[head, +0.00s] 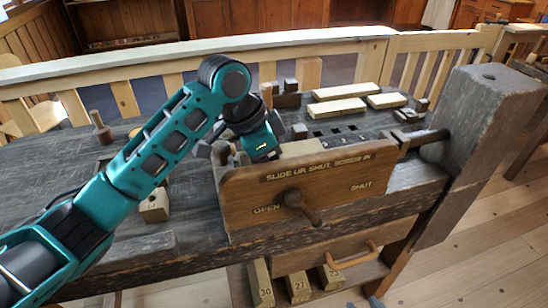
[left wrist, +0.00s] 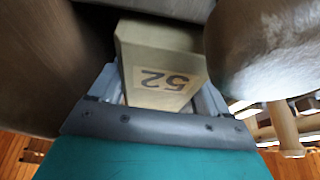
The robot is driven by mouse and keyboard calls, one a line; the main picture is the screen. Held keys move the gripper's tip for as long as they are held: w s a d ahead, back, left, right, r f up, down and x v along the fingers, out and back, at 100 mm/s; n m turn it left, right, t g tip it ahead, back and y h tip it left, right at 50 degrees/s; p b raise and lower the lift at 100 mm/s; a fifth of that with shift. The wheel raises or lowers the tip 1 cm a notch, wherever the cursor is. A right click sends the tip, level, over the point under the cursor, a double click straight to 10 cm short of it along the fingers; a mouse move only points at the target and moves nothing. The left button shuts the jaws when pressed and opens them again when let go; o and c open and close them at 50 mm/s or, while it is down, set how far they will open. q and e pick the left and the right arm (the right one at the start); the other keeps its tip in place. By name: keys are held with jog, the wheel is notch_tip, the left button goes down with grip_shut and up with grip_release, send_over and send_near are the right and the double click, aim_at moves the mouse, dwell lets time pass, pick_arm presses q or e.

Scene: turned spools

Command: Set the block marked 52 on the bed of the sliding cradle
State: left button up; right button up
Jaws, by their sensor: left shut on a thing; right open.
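The block marked 52 (left wrist: 160,70) is pale wood and fills the middle of the left wrist view, its number upside down. My left gripper (left wrist: 160,98) is shut on it, one grey finger on each side. In the head view my left arm reaches behind a brown wooden board (head: 330,190) lettered "OPEN" and "SHUT", with a knobbed handle. Its fingers are hidden there, so I cannot tell whether the block touches anything. I cannot make out the cradle's bed clearly behind the board. My right gripper (head: 364,302) shows only as open fingertips at the bottom edge.
Blocks marked 30 (head: 261,284) and 27 (head: 298,287), and another beside them, stand below the bench. A loose block (head: 154,206) sits on the dark bench top (head: 185,230). A thick wooden post (head: 480,140) stands at the right. Pale slabs (head: 338,108) lie behind.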

pick_arm(q)
jog(key=shift+p, duration=0.75)
dwell(0.6)
jog(key=o, duration=1.3)
jog(key=shift+c, duration=0.2)
notch_tip(320, 180, up, 3)
jog(key=p, duration=0.3)
jog(key=shift+r, duration=2.55)
